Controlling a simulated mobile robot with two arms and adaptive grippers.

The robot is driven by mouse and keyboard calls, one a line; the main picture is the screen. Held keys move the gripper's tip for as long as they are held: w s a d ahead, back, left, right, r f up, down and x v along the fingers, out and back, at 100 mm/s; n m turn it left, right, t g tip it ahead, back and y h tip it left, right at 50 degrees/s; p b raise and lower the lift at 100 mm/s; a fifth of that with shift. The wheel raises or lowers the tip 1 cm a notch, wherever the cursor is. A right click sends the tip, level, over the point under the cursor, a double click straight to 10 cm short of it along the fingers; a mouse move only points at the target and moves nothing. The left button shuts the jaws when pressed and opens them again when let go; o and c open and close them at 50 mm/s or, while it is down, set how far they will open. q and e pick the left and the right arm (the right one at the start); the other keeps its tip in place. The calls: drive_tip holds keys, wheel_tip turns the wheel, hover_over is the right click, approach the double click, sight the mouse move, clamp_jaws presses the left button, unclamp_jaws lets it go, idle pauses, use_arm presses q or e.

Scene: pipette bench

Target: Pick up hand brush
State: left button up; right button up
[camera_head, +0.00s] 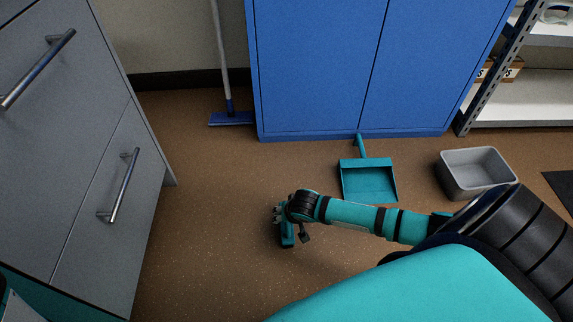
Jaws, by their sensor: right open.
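My right arm reaches in from the right, low over the brown floor. Its gripper (290,216) is open, at the left end of the arm. A small teal piece with a dark edge (288,236) shows right at the gripper; it looks like the hand brush, partly covered by the gripper, but I cannot tell for certain. Whether the fingers are around it or only above it is unclear. My left gripper is out of view.
A teal dustpan (369,182) lies before the blue cabinet (320,65). A grey bin (476,190) stands to its right. Grey drawers (95,190) stand at left, a blue floor mop (231,118) behind, and a shelf rack (530,95) at right. The floor between drawers and gripper is clear.

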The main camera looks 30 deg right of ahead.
clamp_jaws()
idle(0.3)
idle(0.3)
